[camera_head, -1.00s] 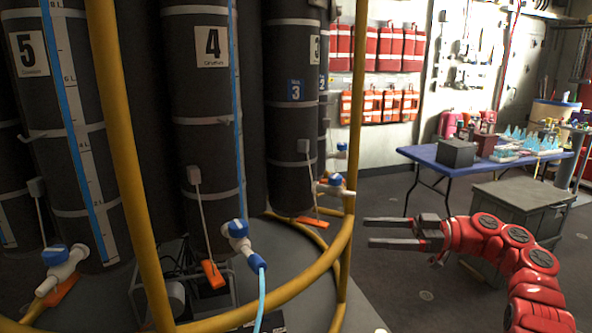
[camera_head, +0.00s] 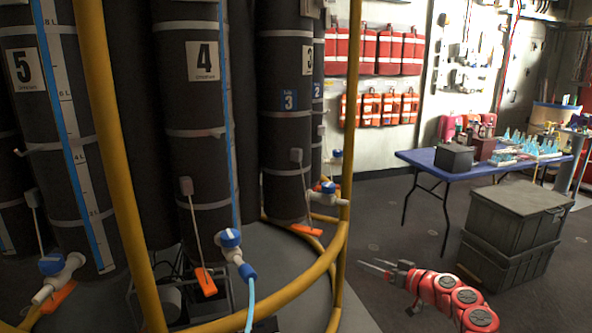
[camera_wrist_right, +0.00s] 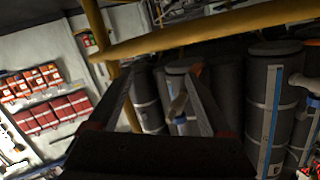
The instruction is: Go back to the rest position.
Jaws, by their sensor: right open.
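My right gripper (camera_head: 376,267) is low in the middle right of the head view, on a red arm that comes up from the bottom edge. Its two grey fingers point left, toward the yellow rail, with nothing between them. In the right wrist view my right gripper (camera_wrist_right: 165,95) shows two dark fingers spread apart, with bottles and the rail beyond them. The fingers appear clear of the rail. My left gripper is not in the head view.
Dark numbered cylinders (camera_head: 195,110) with blue-handled valves (camera_head: 231,239) stand behind a yellow rail (camera_head: 300,285) on the left. Stacked grey crates (camera_head: 513,232) and a blue table (camera_head: 432,161) stand at right. Open floor (camera_head: 400,225) lies between rail and crates.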

